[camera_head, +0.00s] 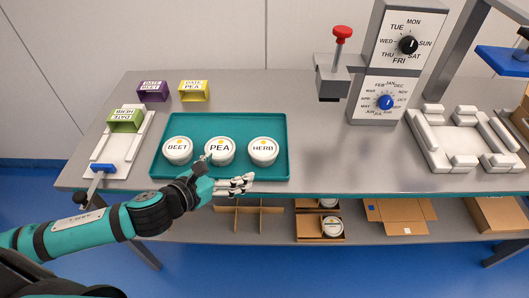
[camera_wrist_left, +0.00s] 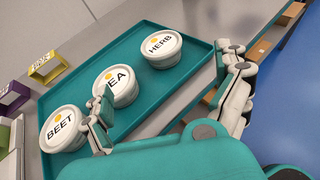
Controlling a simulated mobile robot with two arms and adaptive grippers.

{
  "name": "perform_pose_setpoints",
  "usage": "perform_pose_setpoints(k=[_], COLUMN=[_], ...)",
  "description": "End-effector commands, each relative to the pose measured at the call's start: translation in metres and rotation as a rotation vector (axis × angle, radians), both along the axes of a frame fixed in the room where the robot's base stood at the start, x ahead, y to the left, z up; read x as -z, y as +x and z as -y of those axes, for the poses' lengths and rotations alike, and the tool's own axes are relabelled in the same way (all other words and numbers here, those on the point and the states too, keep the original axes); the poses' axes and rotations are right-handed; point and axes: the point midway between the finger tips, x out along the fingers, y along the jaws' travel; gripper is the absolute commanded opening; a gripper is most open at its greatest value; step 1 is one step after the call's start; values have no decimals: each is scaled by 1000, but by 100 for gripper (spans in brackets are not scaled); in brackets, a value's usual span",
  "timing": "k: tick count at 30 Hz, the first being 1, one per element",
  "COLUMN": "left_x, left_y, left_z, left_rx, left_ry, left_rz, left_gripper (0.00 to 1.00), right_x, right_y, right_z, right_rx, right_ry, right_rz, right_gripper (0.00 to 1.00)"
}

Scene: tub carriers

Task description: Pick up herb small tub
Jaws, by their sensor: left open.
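The herb small tub (camera_head: 263,151) is a round white tub with a lid marked HERB and an orange dot. It stands upright at the right end of the teal tray (camera_head: 281,122). In the left wrist view the herb tub (camera_wrist_left: 160,48) is at the top, beyond my fingers. My left gripper (camera_head: 228,170) is open and empty at the tray's front edge, in front of the pea tub (camera_head: 219,150) and left of the herb tub. One finger overlaps the pea tub in the left wrist view (camera_wrist_left: 172,100). My right gripper is not seen.
The beet tub (camera_head: 177,150) stands at the tray's left. A stamping post with dials (camera_head: 385,95) and a white fixture (camera_head: 458,137) stand right. Cardboard boxes (camera_head: 397,215) are on the lower shelf.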

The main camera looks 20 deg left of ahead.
Motion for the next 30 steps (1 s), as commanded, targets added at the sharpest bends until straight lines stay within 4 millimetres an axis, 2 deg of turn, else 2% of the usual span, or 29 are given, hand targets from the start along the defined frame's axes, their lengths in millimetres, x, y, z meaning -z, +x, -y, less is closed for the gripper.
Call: perform_pose_setpoints(k=[4,15,23,30], left_x=[6,37,45,58], left_y=[25,90,107,136], left_z=[8,30,35,46], left_rx=[-3,-3,-3,-5], left_ry=[-4,-6,-4,-6], left_rz=[4,0,0,-2], left_gripper=[100,100,100,100], right_x=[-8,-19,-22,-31], right_y=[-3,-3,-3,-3], right_z=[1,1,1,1], right_rx=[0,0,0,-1], right_ry=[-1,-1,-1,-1], right_rz=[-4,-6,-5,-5], right_gripper=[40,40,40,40])
